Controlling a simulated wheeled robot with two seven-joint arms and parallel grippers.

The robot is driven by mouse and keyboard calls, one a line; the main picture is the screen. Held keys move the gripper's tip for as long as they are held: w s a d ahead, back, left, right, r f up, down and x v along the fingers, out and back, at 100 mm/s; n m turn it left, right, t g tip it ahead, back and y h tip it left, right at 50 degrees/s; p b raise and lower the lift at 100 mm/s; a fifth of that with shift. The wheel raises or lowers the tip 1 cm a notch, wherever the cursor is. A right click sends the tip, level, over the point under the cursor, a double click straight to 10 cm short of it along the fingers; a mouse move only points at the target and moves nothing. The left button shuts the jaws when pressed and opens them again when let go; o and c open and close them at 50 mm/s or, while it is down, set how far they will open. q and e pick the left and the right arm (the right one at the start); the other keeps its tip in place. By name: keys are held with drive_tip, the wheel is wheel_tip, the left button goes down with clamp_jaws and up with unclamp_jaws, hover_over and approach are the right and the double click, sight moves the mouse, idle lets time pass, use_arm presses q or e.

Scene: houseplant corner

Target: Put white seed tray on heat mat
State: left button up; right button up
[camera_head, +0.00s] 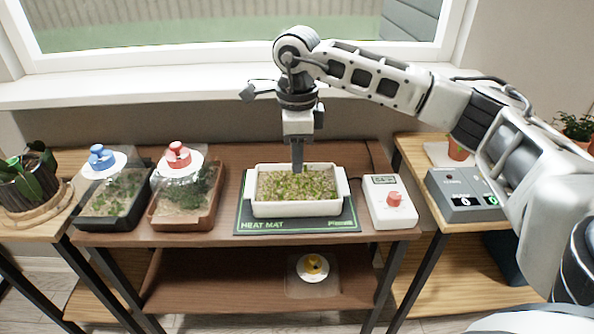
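The white seed tray (297,209) holds small green seedlings in soil. It sits on the dark heat mat (262,227), which has green lettering along its front edge. The tray looks level and lies within the mat's outline. My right gripper (297,168) points straight down at the middle of the tray's far rim. Its fingers show edge-on as one narrow dark shape, so I cannot tell whether they are open or closed on the rim. My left gripper is not in view.
A white controller with a red knob (394,199) stands close right of the mat. Two lidded trays, with a blue knob (101,157) and a red knob (178,155), stand left. A grey box (464,194) is farther right.

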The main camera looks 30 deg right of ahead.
drive_tip(key=s+a+f+g+y, duration=0.1)
drive_tip(key=s+a+f+y, duration=0.15)
drive_tip(key=a, duration=0.45)
drive_tip(key=s+a+f+y, duration=0.1)
drive_tip(key=s+a+y, duration=0.15)
drive_tip(key=a, duration=0.35)
drive_tip(key=s+a+f+g+y, duration=0.1)
drive_tip(key=a+f+y, duration=0.15)
drive_tip(key=a, duration=0.45)
drive_tip(key=s+a+r+m+t+y, duration=0.3)
drive_tip(key=s+a+r+m+y, duration=0.2)
drive_tip(key=a+r+m+y, duration=0.55)
drive_tip(key=w+d+f+m+t+h, duration=0.2)
drive_tip(key=d+f+m+t+h, duration=0.15)
drive_tip(key=m+t, duration=0.6)
drive_tip(key=w+d+f+m+t+h, duration=0.1)
drive_tip(key=d+f+m+t+h, duration=0.25)
drive_tip(key=m+t, duration=0.65)
drive_tip(key=s+d+f+m+g+h, duration=0.3)
drive_tip(key=s+f+m+g, duration=0.1)
drive_tip(key=f+m, duration=0.4)
drive_tip(key=s+d+f+m+g+h, duration=0.4)
drive_tip(key=s+f+m+g, duration=0.1)
drive_tip(key=s+f+m, duration=0.1)
wheel_tip(320, 180, down, 2)
drive_tip(key=shift+f+m, duration=0.2)
drive_tip(key=shift+m, duration=0.7)
